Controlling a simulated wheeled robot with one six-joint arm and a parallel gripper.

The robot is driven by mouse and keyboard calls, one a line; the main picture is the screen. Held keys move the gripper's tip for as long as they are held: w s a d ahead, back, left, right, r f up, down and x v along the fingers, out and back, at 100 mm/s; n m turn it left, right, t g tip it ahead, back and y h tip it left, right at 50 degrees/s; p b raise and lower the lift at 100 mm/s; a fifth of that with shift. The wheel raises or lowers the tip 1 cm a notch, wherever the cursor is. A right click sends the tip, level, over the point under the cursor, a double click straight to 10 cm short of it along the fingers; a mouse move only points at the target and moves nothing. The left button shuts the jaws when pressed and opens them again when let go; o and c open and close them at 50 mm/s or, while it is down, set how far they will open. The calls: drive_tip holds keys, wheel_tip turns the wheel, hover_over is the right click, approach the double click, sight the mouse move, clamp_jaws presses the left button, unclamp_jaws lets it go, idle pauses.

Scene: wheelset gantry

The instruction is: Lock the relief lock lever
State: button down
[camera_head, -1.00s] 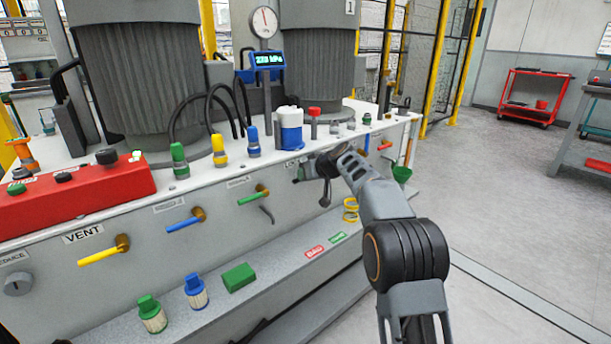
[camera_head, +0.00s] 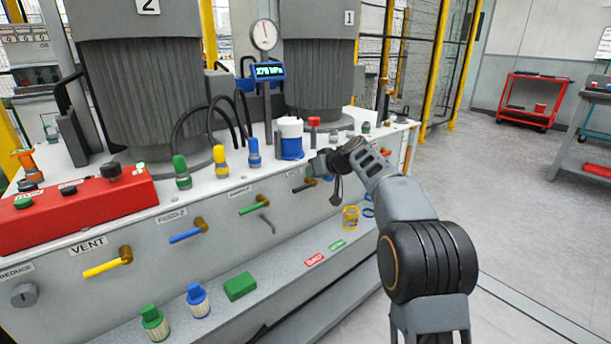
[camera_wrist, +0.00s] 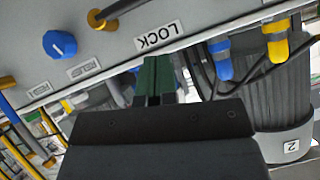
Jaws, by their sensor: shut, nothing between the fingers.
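The lock lever is a dark handle on a brass hub (camera_wrist: 103,20), close to the LOCK label (camera_wrist: 158,36) in the wrist view. In the head view the dark lever (camera_head: 303,187) shows on the front panel below the LOCK label, partly hidden by my gripper (camera_head: 318,166). In the wrist view my gripper (camera_wrist: 153,82) has its dark green fingers together, with nothing between them. The fingertips are near the LOCK label and apart from the lever in that picture; I cannot tell the exact gap in depth.
The green lever (camera_head: 254,204), blue lever (camera_head: 187,235) and yellow VENT lever (camera_head: 102,267) stick out left along the panel. A blue-and-white canister (camera_head: 290,140) stands on the top just behind my gripper. A blue knob (camera_wrist: 59,43) sits beyond the lever. Open floor lies right.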

drive_tip(key=v, duration=0.6)
drive_tip(key=shift+s+a+p, duration=0.3)
drive_tip(key=shift+a+p, duration=0.05)
drive_tip(key=s+d+r+m+g+h+p, duration=0.1)
drive_tip(key=s+r+h+p, duration=0.1)
drive_tip(key=s+r+p, duration=0.4)
drive_tip(key=s+d+r+m+g+h+p, duration=0.2)
drive_tip(key=s+r+p, duration=0.4)
drive_tip(key=s+p, duration=1)
drive_tip(key=s+d+r+m+g+h+p, duration=0.1)
drive_tip(key=s+r+m+h+p, duration=0.1)
drive_tip(key=s+r+p, duration=0.4)
drive_tip(key=s+h+p, duration=0.1)
drive_tip(key=s+p, duration=0.4)
drive_tip(key=s, duration=0.1)
drive_tip(key=shift+d+g+p, duration=0.3)
drive_tip(key=shift+d+g, duration=0.05)
drive_tip(key=shift+g, duration=0.05)
drive_tip(key=shift+s, duration=0.15)
